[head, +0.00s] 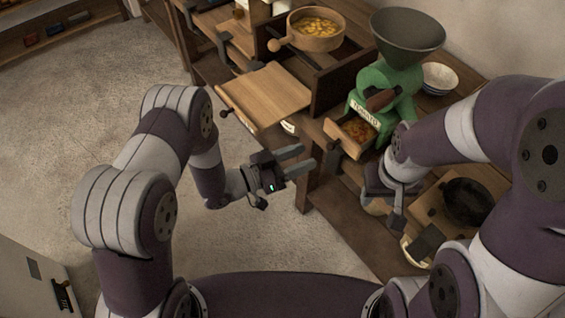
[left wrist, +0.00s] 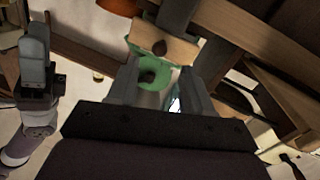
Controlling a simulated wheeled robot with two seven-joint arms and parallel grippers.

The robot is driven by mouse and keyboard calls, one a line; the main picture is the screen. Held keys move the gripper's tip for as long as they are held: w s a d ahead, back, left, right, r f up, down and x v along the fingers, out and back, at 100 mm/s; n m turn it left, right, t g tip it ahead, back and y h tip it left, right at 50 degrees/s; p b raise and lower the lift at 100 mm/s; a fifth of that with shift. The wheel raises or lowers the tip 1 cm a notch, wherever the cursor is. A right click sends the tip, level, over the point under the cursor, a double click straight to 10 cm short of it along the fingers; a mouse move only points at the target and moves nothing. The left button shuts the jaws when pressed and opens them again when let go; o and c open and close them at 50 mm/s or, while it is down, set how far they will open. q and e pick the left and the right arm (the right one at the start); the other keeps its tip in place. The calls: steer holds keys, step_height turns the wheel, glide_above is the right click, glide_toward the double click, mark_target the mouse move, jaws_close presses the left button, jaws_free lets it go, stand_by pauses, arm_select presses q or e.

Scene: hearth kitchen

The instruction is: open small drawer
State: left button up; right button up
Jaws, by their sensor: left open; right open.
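The small wooden drawer (head: 343,139) at the base of the green grinder (head: 385,82) juts out toward me, with reddish-brown stuff inside. In the left wrist view its pale front with a dark round knob (left wrist: 160,47) shows ahead of the fingers. My left gripper (head: 304,158) is open and empty, in front of and below the drawer, apart from it. Its two fingers (left wrist: 160,92) also show in the left wrist view. My right gripper (head: 388,197) is open, over the near part of the bench, partly hidden by its own arm.
A pulled-out wooden panel (head: 270,94) with a dark knob stands left of the grinder. A pan of yellow food (head: 316,30) is behind it, and white bowls (head: 439,77) are right of the grinder. A dark pot (head: 467,200) sits at right. The floor at left is clear.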

arm_select(q)
steer(key=v, duration=0.6)
